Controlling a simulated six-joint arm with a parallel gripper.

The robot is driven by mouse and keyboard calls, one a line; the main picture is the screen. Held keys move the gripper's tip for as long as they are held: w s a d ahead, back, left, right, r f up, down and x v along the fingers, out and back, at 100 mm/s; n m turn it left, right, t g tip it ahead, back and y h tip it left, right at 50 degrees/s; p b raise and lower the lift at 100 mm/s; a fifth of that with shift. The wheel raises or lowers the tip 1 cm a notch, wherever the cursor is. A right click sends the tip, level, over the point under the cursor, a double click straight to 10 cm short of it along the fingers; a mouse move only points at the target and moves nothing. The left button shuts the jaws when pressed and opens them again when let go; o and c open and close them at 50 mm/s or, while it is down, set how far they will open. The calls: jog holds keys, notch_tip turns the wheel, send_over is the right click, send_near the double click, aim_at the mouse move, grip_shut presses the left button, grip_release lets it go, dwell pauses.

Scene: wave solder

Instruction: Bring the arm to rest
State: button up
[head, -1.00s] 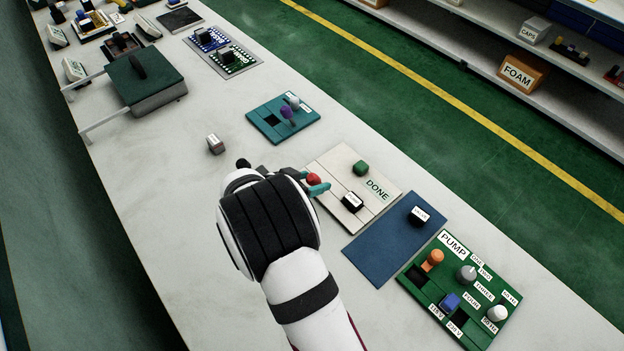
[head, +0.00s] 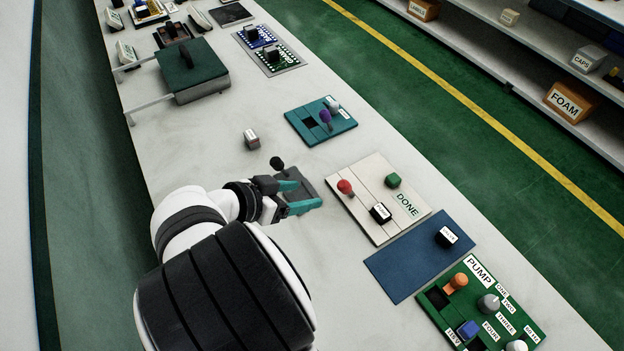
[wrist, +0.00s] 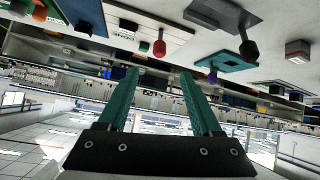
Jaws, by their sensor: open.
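My gripper (head: 297,197) is open, with nothing between its teal fingers. In the head view it is above the white bench (head: 230,180), left of the cream board marked DONE (head: 375,222). A small grey plate (head: 318,185) with a dark knob (head: 277,163) is partly hidden behind the fingers. In the wrist view the fingers (wrist: 160,75) are spread apart and the scene appears upside down, with the bench items along the top. I cannot tell the exact height of the gripper above the bench.
A teal board (head: 345,122) with a purple knob lies beyond, near a small grey block (head: 251,139). A blue mat (head: 395,272) and the green PUMP board (head: 525,315) lie to the right. A dark green-topped box (head: 190,75) stands at the back left.

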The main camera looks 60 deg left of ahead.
jog(key=w+d+r+m+g+h, duration=0.2)
jog(key=w+d, duration=0.2)
jog(key=d, duration=0.5)
jog(key=w+d+r+m+g+h, duration=0.15)
jog(key=w+d, duration=0.25)
jog(key=d, duration=0.5)
jog(key=w+d+r+m+g+h, duration=0.2)
jog(key=w+d+r+g+h, duration=0.15)
jog(key=d, duration=0.55)
jog(key=s+d+m+g+y, duration=0.3)
jog(key=s+d+y, duration=0.4)
jog(key=s+d, duration=0.5)
jog(key=shift+s+d+r, duration=0.15)
jog(key=shift+d+r, duration=0.15)
jog(key=shift+d, duration=0.3)
jog(key=shift+m, duration=0.25)
